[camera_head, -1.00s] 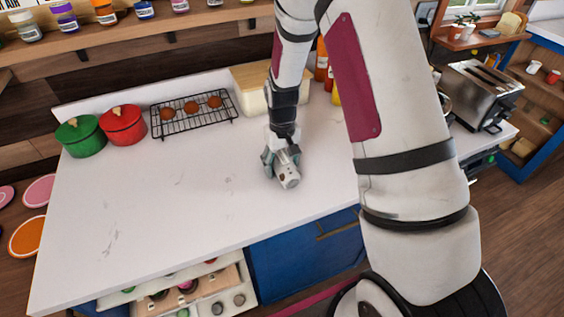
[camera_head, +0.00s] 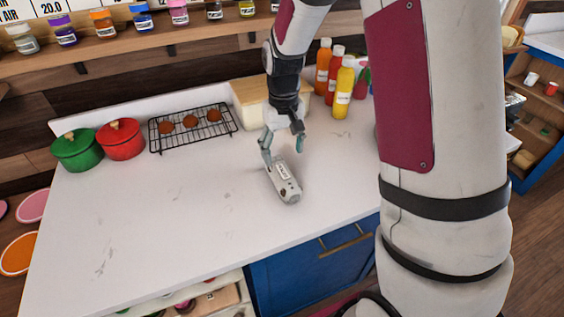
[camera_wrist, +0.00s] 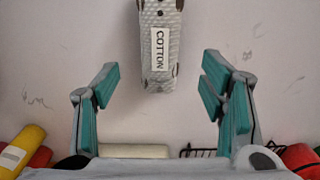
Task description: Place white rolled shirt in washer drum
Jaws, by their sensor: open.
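The white rolled shirt (camera_head: 284,184), grey-white with dark spots and a "COTTON" label, lies on the white counter (camera_head: 170,215). It also shows at the top centre of the wrist view (camera_wrist: 160,45). My gripper (camera_head: 283,146) is open and empty, just behind the shirt on the back-wall side. In the wrist view its teal-padded fingers (camera_wrist: 161,85) stand wide apart, with the near end of the shirt between and beyond them. No finger visibly touches the shirt. No washer drum is visible in either view.
A black wire rack (camera_head: 192,128) with brown round food, a green pot (camera_head: 76,149) and a red pot (camera_head: 119,138) stand at the back left. A pale wooden-topped box (camera_head: 250,100) and sauce bottles (camera_head: 343,90) stand behind my gripper. The counter's left front is clear.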

